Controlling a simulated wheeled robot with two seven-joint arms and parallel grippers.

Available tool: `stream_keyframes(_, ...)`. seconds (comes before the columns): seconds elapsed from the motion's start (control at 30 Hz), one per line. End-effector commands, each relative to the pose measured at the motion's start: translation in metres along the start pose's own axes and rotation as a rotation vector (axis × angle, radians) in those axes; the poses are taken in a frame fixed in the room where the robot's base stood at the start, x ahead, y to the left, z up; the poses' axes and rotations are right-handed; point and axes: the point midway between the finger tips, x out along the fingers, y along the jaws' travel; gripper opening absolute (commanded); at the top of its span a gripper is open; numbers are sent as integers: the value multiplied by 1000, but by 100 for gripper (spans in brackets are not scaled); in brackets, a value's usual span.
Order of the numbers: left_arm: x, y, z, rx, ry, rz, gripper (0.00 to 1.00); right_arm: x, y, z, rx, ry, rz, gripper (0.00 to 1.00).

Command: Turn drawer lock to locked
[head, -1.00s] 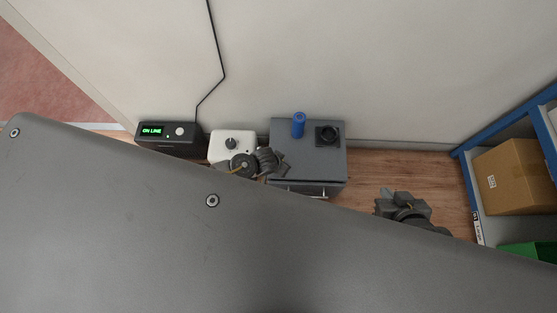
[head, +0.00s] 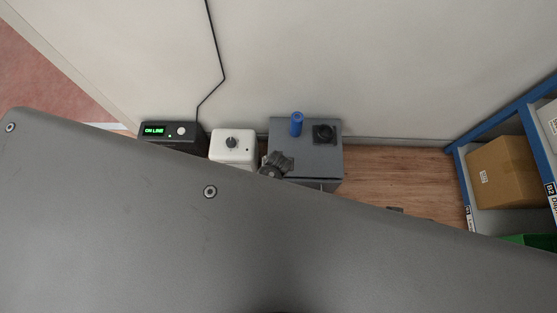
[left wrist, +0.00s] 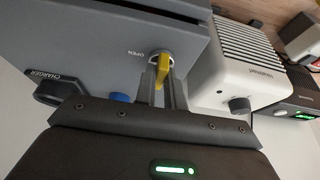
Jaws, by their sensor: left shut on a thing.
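The grey drawer cabinet (head: 310,165) stands against the wall in the head view and fills the upper left of the left wrist view (left wrist: 95,45). Its drawer lock (left wrist: 153,57) is a silver ring with a yellow key (left wrist: 163,70) in it. The word OPEN is printed beside the ring. My left gripper (left wrist: 162,84) is shut on the yellow key, one finger on each side. In the head view my left gripper (head: 277,164) is at the cabinet's front left, and the lock is hidden. Only a sliver of my right gripper (head: 396,209) shows; its fingers are hidden.
A white box with a dark knob (head: 232,148) stands close left of the cabinet, and a black box reading ON LINE (head: 172,139) beyond it. A blue cylinder (head: 296,124) and a black charger (head: 324,134) sit on the cabinet. A shelf with a carton (head: 507,172) is at right.

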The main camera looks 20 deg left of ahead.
Motion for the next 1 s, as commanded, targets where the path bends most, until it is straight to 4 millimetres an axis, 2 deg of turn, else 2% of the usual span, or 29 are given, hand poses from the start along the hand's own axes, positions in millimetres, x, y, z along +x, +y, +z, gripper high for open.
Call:
stream_keyframes(0.37, 0, 0, -3, -7, 6, -1, 0, 1, 0, 0, 0, -1, 0, 0)
stream_keyframes(0.4, 0, 0, -3, -7, 7, -1, 12, 1, 0, 0, 0, 0, 0, 0)
stream_keyframes(0.57, 0, 0, -2, -6, 5, -1, 33, 1, 0, 0, 0, 0, 0, 0)
stream_keyframes(0.93, -5, 0, -1, -5, 2, -1, 33, -2, 0, -2, 0, 6, 0, 0)
stream_keyframes(1.0, -11, 0, -1, -5, 2, -1, 33, 8, -1, -2, -2, 0, -2, 0)
